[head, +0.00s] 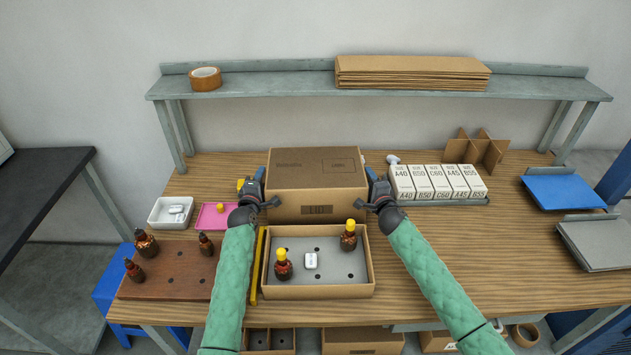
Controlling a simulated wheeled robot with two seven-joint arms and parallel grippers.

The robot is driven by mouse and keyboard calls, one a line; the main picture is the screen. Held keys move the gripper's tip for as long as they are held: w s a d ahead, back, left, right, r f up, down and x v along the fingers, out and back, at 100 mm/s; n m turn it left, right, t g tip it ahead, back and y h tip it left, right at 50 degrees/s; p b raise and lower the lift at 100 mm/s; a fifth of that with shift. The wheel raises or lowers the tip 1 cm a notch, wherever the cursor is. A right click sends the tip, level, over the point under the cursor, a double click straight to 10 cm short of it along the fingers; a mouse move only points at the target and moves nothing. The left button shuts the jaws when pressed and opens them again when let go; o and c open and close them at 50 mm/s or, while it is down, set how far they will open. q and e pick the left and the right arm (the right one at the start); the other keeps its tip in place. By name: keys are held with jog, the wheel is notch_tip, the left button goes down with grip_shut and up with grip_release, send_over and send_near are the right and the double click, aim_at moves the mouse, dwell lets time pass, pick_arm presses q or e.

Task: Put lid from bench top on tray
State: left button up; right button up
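A brown cardboard lid (314,182), shaped like a box with printed markings, is behind the open cardboard tray (318,292). The tray has a grey insert with holes, two amber bottles with yellow caps (283,265) (348,236) and a small white item (311,261). My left gripper (268,203) is at the lid's left side, and my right gripper (366,204) is at its right side. Their fingertips are close to or touching the lid's front corners. Whether the fingers are closed on it is unclear. The lid's underside and back are hidden.
A wooden board (170,288) with dark bottles and a yellow strip (259,264) lie left of the tray. A white dish (171,212) and pink tray (213,217) sit behind the board. White cartons (437,182) stand at right. The bench (490,260) is clear at front right.

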pick_arm(q)
grip_shut()
pick_arm(e)
grip_shut()
pick_arm(q)
jog(key=shift+r, duration=0.15)
pick_arm(e)
jog(key=shift+r, duration=0.15)
